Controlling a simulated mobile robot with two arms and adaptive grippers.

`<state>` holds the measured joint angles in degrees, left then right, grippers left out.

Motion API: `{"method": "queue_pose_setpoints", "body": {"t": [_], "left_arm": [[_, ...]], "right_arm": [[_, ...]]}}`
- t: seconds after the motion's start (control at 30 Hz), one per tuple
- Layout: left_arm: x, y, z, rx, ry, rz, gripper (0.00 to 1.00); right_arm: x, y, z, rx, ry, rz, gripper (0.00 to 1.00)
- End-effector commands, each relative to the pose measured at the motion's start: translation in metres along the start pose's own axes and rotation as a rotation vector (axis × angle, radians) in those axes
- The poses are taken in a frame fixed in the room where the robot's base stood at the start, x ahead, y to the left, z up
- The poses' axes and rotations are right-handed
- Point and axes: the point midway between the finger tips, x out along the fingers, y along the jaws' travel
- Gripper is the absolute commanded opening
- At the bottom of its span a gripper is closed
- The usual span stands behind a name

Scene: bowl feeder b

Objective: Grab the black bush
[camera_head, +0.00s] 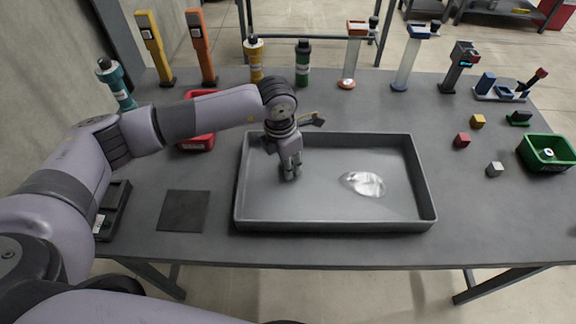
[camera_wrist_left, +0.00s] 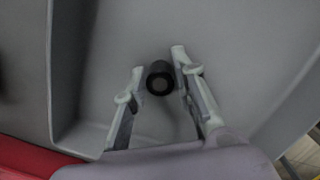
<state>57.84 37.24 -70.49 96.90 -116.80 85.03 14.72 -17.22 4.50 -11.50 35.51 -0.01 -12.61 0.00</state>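The black bush (camera_wrist_left: 159,78) is a short dark cylinder with a hole or recess in its end, on the grey floor of the tray (camera_head: 335,222). My left gripper (camera_wrist_left: 158,65) is open, with one finger on each side of the bush. The right-hand finger in that view looks very close to the bush; a gap shows on the other side. In the head view the left gripper (camera_head: 290,174) points down into the left part of the tray, and I cannot make out the bush there. My right gripper is not in view.
A clear shiny piece (camera_head: 363,184) lies in the tray's right half. A red bin (camera_head: 197,140) stands behind my left arm, and a green bin (camera_head: 548,152) at the far right. Small cubes (camera_head: 462,140) sit between. Several tools and bottles line the back edge.

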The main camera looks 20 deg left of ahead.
Motion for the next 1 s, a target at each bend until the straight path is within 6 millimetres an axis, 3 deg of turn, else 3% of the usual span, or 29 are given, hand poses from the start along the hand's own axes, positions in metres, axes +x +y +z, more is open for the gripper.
{"method": "queue_pose_setpoints", "body": {"t": [0.33, 0.67, 0.83, 1.0], "left_arm": [[0.0, 0.0, 0.0, 0.0, 0.0, 0.0, 0.0], [-0.003, 0.0, 0.001, 0.0, -0.001, 0.001, 0.0], [-0.017, 0.001, 0.003, 0.0, -0.002, 0.001, 0.0], [-0.051, 0.001, 0.007, 0.001, -0.006, 0.003, 0.0]], "right_arm": [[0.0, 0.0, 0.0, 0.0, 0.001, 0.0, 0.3], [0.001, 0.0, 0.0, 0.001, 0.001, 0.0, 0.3], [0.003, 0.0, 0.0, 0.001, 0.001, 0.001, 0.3], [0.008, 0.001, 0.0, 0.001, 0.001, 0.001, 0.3]]}}
